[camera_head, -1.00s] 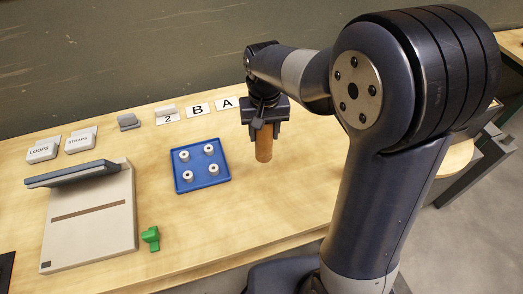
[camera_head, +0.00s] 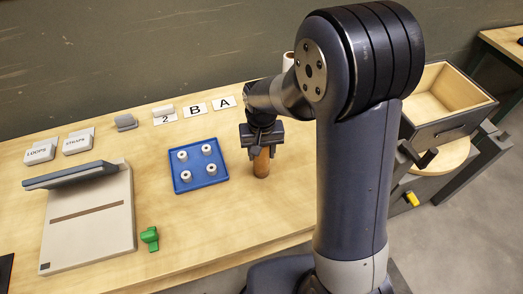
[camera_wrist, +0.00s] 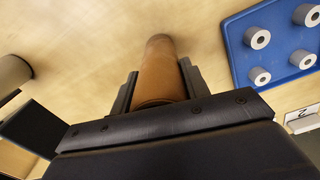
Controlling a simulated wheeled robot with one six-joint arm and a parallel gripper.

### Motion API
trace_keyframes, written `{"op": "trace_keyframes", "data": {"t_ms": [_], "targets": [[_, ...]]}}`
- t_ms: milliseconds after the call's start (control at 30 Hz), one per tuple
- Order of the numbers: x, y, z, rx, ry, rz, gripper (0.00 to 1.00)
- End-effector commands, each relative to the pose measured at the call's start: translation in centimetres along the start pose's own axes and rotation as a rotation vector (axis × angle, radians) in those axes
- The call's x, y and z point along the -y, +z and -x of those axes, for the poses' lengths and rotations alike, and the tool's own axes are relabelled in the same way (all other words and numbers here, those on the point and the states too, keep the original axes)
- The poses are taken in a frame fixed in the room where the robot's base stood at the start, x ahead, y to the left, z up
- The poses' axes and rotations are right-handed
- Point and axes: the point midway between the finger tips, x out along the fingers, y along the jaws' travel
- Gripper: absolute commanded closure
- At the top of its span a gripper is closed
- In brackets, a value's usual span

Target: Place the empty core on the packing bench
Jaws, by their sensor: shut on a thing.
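The empty core is a brown cardboard-coloured tube (camera_head: 261,162), upright between the jaws of my gripper (camera_head: 262,148). In the wrist view the core (camera_wrist: 160,72) sits between both fingers of my gripper (camera_wrist: 158,88), with its far end at or very near the wooden top. I cannot tell for sure whether it touches. The packing bench (camera_head: 220,215) is the light wooden table below it. The core is just right of the blue tray.
A blue tray (camera_head: 184,186) holds several white rolls. A green piece (camera_head: 150,238) and a beige device with a dark raised lid (camera_head: 92,225) stand to the left. An open wooden drawer (camera_head: 450,92) is at right. The bench front between tray and edge is clear.

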Motion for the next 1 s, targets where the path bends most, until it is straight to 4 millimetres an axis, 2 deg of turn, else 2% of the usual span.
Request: {"op": "trace_keyframes", "data": {"t_ms": [33,267,500,633,767,1000], "targets": [[0.0,0.0,-0.1,0.000,0.000,0.000,0.54],[0.0,0.0,-0.1,0.001,0.000,0.000,0.35],[0.0,0.0,0.0,0.000,0.000,0.000,0.35],[0.0,-0.1,0.7,-0.002,0.000,0.000,0.35],[0.0,-0.1,2.9,-0.006,-0.001,0.000,0.35],[0.0,-0.1,8.2,-0.005,-0.001,0.000,0.35]]}}
